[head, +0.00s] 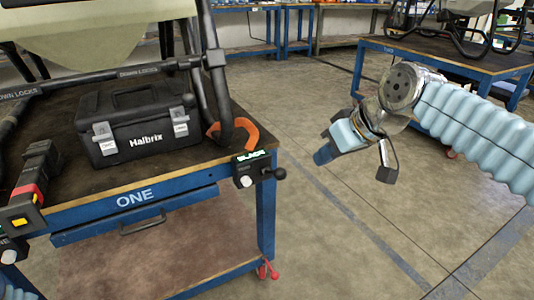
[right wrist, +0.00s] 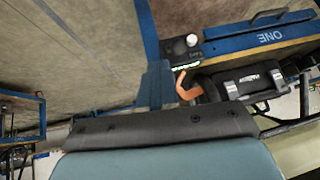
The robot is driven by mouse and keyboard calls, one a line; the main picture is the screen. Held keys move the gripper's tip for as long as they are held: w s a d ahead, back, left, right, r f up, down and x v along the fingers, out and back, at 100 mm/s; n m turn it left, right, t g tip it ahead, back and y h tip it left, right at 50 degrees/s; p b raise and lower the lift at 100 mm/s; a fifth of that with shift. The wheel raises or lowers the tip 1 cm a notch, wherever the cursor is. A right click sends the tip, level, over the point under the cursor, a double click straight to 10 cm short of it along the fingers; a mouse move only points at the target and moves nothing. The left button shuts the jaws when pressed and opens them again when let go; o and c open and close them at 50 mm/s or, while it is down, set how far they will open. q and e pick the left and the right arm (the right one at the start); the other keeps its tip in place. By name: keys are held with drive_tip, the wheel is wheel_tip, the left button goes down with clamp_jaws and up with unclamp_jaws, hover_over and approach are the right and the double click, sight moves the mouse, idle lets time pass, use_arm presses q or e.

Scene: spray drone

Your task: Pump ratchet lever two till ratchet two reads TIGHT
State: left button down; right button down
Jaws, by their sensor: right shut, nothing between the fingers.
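A ratchet box (head: 249,168) is fixed at the front right corner of table ONE, with a green display reading SLACK, a white button and a short black lever (head: 275,173) sticking out to the right. In the right wrist view the ratchet box (right wrist: 195,55) shows upside down, its display too small to read. Another box (head: 10,251) is partly cut off at the left edge. I cannot read a ratchet number on either. My right gripper (head: 325,155) is shut and empty, over the floor to the right of the lever and apart from it.
Table ONE (head: 180,205) bears a black Halbrix case (head: 140,130), an orange hook-shaped piece (head: 246,130) at a black frame leg, and a black device with a red band (head: 36,175). Table TWO (head: 455,60) stands at the back right. The floor between the tables is clear.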

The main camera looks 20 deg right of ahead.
idle(0.8)
drive_tip(key=w+r+g+p, duration=0.4)
drive_tip(key=w+p, duration=0.3)
drive_tip(key=w+a+r+g+p, duration=0.1)
drive_tip(key=w+r+g+p, duration=0.2)
drive_tip(key=w+p, duration=0.4)
drive_tip(key=shift+r+m+g+h, duration=0.35)
drive_tip(key=shift+m+g+h, duration=0.05)
drive_tip(key=shift+g, duration=0.1)
drive_tip(key=shift+w+f, duration=0.1)
drive_tip(key=b, duration=0.2)
approach(274, 172)
drive_tip(key=w+d+f, duration=0.3)
drive_tip(key=w+f, duration=0.1)
drive_tip(key=shift+s+a+f, duration=0.45)
drive_tip(key=shift+s+f, duration=0.1)
drive_tip(key=shift+s, duration=0.2)
drive_tip(key=shift+s+a+f, duration=0.45)
drive_tip(key=shift+s+f, duration=0.05)
drive_tip(key=shift+s, duration=0.3)
